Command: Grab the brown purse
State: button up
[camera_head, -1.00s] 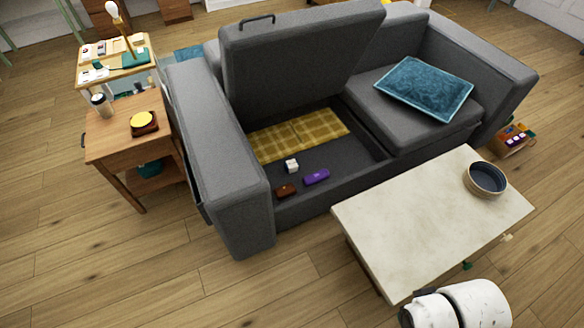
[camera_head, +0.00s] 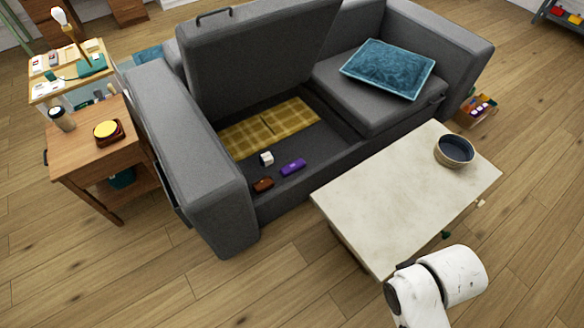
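A small brown item (camera_head: 263,184), which looks like the brown purse, lies in the open storage bay of the grey sofa (camera_head: 214,208). It is near the bay's front left corner, behind the low front wall. A purple item (camera_head: 293,167) lies to its right and a white cube-like item (camera_head: 267,158) just behind it, both apart from it. White links of my arm show at the lower right, past the coffee table's near end and far from the brown item. My gripper itself is not in view.
The sofa's seat lid (camera_head: 250,60) stands raised behind the bay. A yellow checked blanket (camera_head: 268,128) lies inside. A pale coffee table (camera_head: 390,195) with a dark bowl (camera_head: 455,150) stands close in front. A wooden side table (camera_head: 90,150) is at left. Floor at lower left is clear.

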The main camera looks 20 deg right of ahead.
aim_at(263, 185)
jog(key=i+j+z, duration=0.15)
jog(key=z, duration=0.3)
jog(key=i+j+z, duration=0.15)
jog(key=z, duration=0.25)
jog(key=i+j+z, duration=0.1)
jog(key=j+z, duration=0.15)
jog(key=z, duration=0.2)
jog(key=i+j+z, duration=0.1)
jog(key=j, duration=0.4)
jog(key=i+j+z, duration=0.1)
jog(key=j, duration=0.4)
jog(key=i+j, duration=0.2)
jog(key=j, duration=0.35)
jog(key=i+j+z, duration=0.15)
jog(key=j, duration=0.35)
jog(key=j+z, duration=0.1)
jog(key=j, duration=0.45)
